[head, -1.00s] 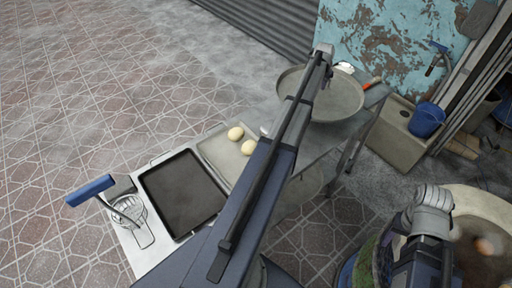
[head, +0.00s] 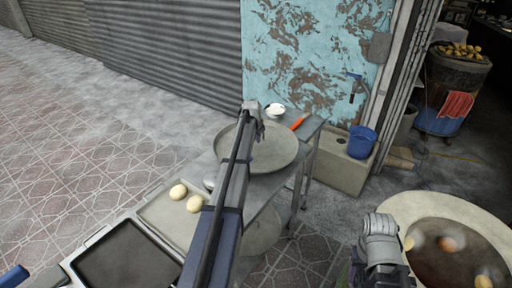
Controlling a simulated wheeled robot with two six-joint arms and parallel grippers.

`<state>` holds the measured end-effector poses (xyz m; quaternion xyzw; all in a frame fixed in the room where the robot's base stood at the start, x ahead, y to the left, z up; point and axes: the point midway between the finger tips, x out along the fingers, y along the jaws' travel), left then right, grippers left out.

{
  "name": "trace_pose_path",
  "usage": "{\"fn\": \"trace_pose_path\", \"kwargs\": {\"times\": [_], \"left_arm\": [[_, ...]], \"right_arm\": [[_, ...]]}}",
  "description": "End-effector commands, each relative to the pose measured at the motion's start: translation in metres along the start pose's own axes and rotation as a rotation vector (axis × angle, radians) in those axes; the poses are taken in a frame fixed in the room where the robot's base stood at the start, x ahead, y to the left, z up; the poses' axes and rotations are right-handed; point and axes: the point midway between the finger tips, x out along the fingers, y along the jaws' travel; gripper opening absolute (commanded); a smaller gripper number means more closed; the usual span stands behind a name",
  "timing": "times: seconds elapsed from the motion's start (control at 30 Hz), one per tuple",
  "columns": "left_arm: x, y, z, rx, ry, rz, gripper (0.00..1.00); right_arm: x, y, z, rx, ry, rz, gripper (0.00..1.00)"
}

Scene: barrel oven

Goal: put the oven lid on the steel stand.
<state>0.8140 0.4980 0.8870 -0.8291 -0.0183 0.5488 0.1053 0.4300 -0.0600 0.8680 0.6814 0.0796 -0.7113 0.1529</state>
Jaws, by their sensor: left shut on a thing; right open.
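The oven lid (head: 286,150) is a large round grey disc in the head view, at or just above the far end of the steel stand (head: 305,172). I cannot tell whether it touches the top. My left arm reaches across it, and my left gripper (head: 258,129) is shut at the lid, with the grip partly hidden. The barrel oven (head: 476,208) is open at the lower right, with several round breads inside. My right gripper (head: 382,253) is open and empty beside the oven's left rim; its fingertips are hard to make out.
Two dough balls (head: 187,197) lie on a tray left of my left arm, beside a dark tray (head: 130,258). A white bowl (head: 275,111) and an orange-handled tool (head: 299,123) are behind the lid. A blue bucket (head: 361,142) stands right of the stand.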

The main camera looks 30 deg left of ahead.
Motion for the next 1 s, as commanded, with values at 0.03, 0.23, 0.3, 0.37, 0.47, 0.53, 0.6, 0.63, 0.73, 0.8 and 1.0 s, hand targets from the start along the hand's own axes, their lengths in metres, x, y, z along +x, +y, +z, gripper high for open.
{"fn": "trace_pose_path", "kwargs": {"times": [0.03, 0.23, 0.3, 0.37, 0.47, 0.53, 0.6, 0.63, 0.73, 0.8, 1.0], "left_arm": [[0.006, 0.001, 0.002, 0.000, 0.001, -0.001, 0.00], [0.027, 0.006, 0.011, 0.000, 0.001, -0.001, 0.00], [0.033, 0.007, 0.013, 0.000, 0.001, 0.000, 0.00], [0.034, 0.007, 0.014, 0.000, 0.001, 0.000, 0.00], [0.032, 0.007, 0.013, 0.000, 0.001, 0.000, 0.00], [0.032, 0.007, 0.013, 0.000, 0.001, 0.000, 0.00], [0.032, 0.007, 0.013, 0.000, 0.001, -0.001, 0.00], [0.032, 0.007, 0.013, 0.000, 0.001, -0.001, 0.00], [0.035, 0.007, 0.014, 0.000, 0.001, 0.000, 0.00], [0.034, 0.007, 0.014, 0.000, 0.000, 0.000, 0.20], [0.034, 0.007, 0.014, 0.000, 0.000, 0.000, 0.43]], "right_arm": [[0.006, -0.001, 0.000, 0.000, 0.000, 0.000, 0.50], [0.030, -0.003, -0.002, 0.000, 0.000, 0.000, 0.50], [0.036, -0.003, -0.002, 0.000, 0.000, 0.000, 0.50], [0.037, -0.004, -0.002, 0.000, 0.000, 0.000, 0.50], [0.035, -0.003, -0.002, 0.000, 0.000, 0.000, 0.50], [0.035, -0.003, -0.002, 0.000, 0.000, 0.000, 0.50], [0.035, -0.003, -0.002, 0.000, 0.000, 0.000, 0.50], [0.035, -0.003, -0.002, 0.000, 0.000, 0.000, 0.50], [0.038, -0.004, -0.002, 0.000, 0.000, 0.000, 0.50], [0.037, -0.004, -0.002, 0.000, 0.000, 0.000, 0.50], [0.037, -0.004, -0.002, 0.000, 0.000, 0.000, 0.50]]}}
